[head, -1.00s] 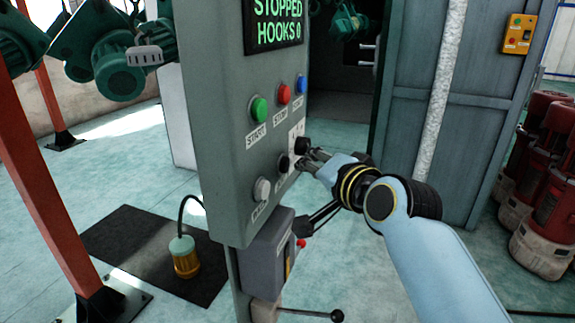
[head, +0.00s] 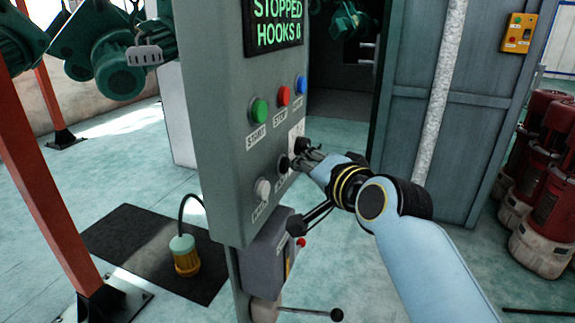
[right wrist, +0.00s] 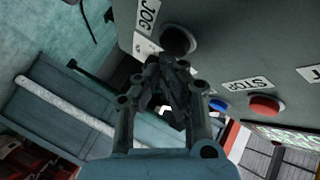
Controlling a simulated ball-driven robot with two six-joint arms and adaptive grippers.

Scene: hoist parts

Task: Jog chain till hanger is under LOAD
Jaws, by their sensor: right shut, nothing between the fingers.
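The grey control panel (head: 222,100) stands in the middle of the head view. Its green-lettered display (head: 274,25) reads STOPPED and HOOKS 0. A black button (head: 284,163) sits low on the panel face. In the right wrist view, a black button (right wrist: 178,40) lies beside the JOG label (right wrist: 148,15). My right gripper (head: 302,157) is shut and empty, its fingertips close to the black button; I cannot tell whether they touch. Green hoist units (head: 120,65) hang at upper left. No LOAD sign shows, and my left gripper is out of view.
Green START (head: 259,110), red STOP (head: 284,96), blue (head: 301,84) and white (head: 263,188) buttons share the panel. A lever (head: 336,314) sticks out below. An orange-red post (head: 45,170) stands left; red machines (head: 545,200) stand right.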

